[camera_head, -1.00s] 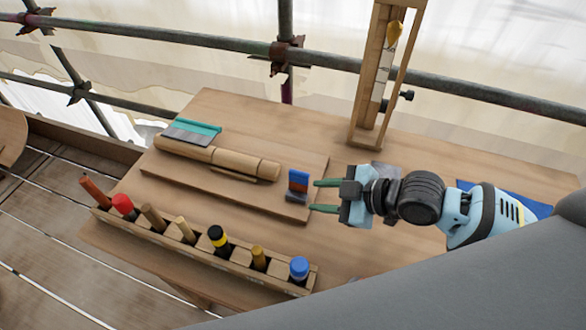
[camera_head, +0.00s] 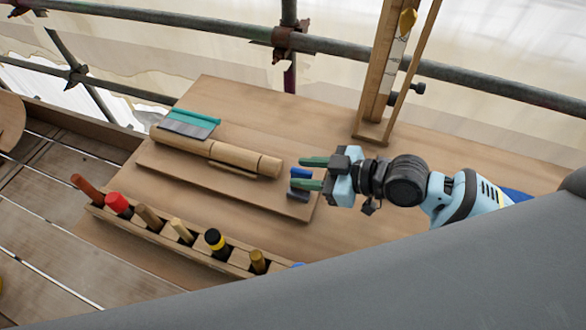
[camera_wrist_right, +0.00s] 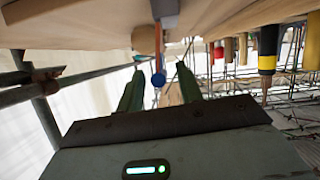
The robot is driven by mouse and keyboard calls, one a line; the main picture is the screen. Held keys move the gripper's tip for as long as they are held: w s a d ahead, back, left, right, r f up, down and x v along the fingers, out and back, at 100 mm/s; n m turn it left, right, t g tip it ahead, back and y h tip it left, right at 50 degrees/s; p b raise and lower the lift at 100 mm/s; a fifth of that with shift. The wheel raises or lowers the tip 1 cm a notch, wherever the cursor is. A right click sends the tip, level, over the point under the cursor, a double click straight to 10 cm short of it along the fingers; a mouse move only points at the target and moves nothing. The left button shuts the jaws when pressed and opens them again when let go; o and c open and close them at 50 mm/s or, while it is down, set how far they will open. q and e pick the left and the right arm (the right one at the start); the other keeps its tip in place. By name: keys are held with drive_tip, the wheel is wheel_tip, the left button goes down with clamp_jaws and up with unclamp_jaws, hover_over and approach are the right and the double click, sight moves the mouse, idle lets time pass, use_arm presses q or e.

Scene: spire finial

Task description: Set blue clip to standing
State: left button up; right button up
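The blue clip (camera_head: 301,173) is at the right end of the low wooden board on the bench, with a dark grey part (camera_head: 298,194) at its lower end. My right gripper (camera_head: 306,173) is open, its two green fingers pointing left over the clip and partly hiding it. In the right wrist view the clip's blue end (camera_wrist_right: 158,79) shows in line with the gap between the open fingers (camera_wrist_right: 159,92). I cannot tell whether the fingers touch it. My left gripper is not in view.
A rack (camera_head: 150,234) of several handled tools runs along the front. A wooden frame (camera_head: 378,80) stands at the back. Bench space right of the board is mostly clear.

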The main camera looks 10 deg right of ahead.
sight(300, 172)
drive_tip(key=shift+x, duration=1.85)
clamp_jaws()
